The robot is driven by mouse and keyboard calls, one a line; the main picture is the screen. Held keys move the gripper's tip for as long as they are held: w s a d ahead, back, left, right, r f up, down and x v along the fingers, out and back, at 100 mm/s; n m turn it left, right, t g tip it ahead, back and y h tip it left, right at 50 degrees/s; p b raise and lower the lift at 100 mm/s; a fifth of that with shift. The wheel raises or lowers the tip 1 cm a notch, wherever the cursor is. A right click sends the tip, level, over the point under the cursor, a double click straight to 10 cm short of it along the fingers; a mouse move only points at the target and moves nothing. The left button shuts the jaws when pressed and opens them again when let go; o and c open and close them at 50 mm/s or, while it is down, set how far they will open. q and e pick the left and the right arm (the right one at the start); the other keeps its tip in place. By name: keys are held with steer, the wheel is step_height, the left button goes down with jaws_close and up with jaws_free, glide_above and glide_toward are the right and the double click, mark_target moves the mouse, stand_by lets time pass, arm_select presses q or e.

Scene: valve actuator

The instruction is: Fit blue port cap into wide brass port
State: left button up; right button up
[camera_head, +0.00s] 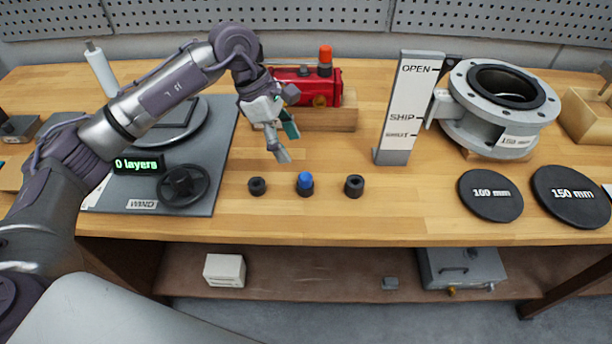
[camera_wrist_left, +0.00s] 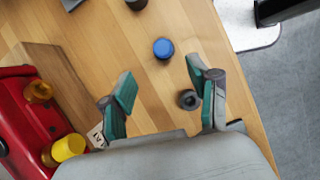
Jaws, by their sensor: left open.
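The blue port cap (camera_head: 305,183) stands upright on the wooden bench, between two dark caps. It also shows in the left wrist view (camera_wrist_left: 163,48), beyond my fingertips. My left gripper (camera_head: 286,143) is open and empty above the bench, behind the row of caps; its two fingers (camera_wrist_left: 164,80) are spread apart. The red actuator (camera_head: 292,90) sits on a wooden block behind the gripper. A brass port (camera_head: 320,101) shows on its front; in the wrist view a brass port (camera_wrist_left: 39,91) and a yellow fitting (camera_wrist_left: 69,147) show. I cannot tell which port is wide.
One dark cap (camera_head: 257,187) lies left of the blue one, another (camera_head: 354,186) right. A white OPEN/SHIP/SHUT plate (camera_head: 405,110) stands right of the actuator, near a grey valve body (camera_head: 500,105). Black discs (camera_head: 490,196) lie at right. A winding fixture (camera_head: 185,186) is at left.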

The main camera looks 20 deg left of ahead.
mark_target(304, 175)
arm_select(q)
steer(key=p+x, duration=0.1)
steer(key=x, duration=0.3)
steer(key=shift+s+d+f, duration=0.1)
steer(key=shift+d+f, duration=0.15)
steer(key=shift+f, duration=0.05)
steer(key=p+x, duration=0.1)
steer(key=x, duration=0.2)
steer(key=shift+s+d+f+p, duration=0.1)
steer(key=shift+d+f+p, duration=0.15)
steer(key=shift+p, duration=0.1)
steer(key=shift+d+f, duration=0.1)
steer(key=shift+f, duration=0.35)
steer(key=c, duration=0.9)
